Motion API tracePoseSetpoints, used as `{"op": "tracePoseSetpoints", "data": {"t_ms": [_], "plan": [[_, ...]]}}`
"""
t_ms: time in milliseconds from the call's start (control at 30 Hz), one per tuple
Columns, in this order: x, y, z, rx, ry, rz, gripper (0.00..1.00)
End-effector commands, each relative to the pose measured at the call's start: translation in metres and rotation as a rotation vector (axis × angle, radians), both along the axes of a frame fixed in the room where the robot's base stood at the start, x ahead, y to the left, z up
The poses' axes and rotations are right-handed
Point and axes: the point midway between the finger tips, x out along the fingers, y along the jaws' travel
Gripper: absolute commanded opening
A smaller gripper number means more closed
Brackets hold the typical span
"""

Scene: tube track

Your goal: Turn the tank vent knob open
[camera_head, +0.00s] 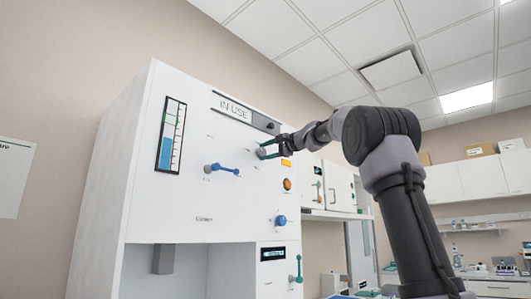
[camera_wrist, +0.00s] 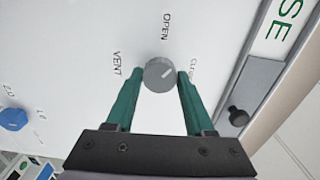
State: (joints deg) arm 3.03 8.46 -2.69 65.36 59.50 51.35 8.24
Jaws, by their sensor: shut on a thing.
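The tank vent knob (camera_wrist: 158,74) is a round grey knob on the white panel. VENT is printed to its left in the wrist view, OPEN above it, and a partly hidden label starting with CL to its right. A pale mark on the knob's face points right and slightly up, toward the CL label. My gripper (camera_wrist: 158,82) is shut on the knob, with one teal finger on each side. In the head view my gripper (camera_head: 268,151) reaches the cabinet front from the right, and the fingers largely cover the knob.
The white cabinet also carries a level gauge (camera_head: 171,135), an IN USE sign (camera_head: 235,109) with a dark sliding knob (camera_wrist: 238,116), a blue lever (camera_head: 226,169), an orange knob (camera_head: 287,184), a blue knob (camera_head: 281,220) and a teal lever (camera_head: 298,269). These sit around my gripper.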

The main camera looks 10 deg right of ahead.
Motion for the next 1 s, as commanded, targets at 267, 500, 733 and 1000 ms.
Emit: {"op": "tracePoseSetpoints", "data": {"t_ms": [267,500,733,1000], "plan": [[0.0006,-0.0006,-0.0018,-0.21,-0.149,0.0,0.0],[0.0007,-0.0009,-0.0021,-0.366,-0.262,0.0,0.0],[0.0008,-0.0002,-0.0023,-0.469,-0.337,0.001,0.0],[0.0009,-0.0002,-0.0026,-0.524,-0.376,0.002,0.0]]}}
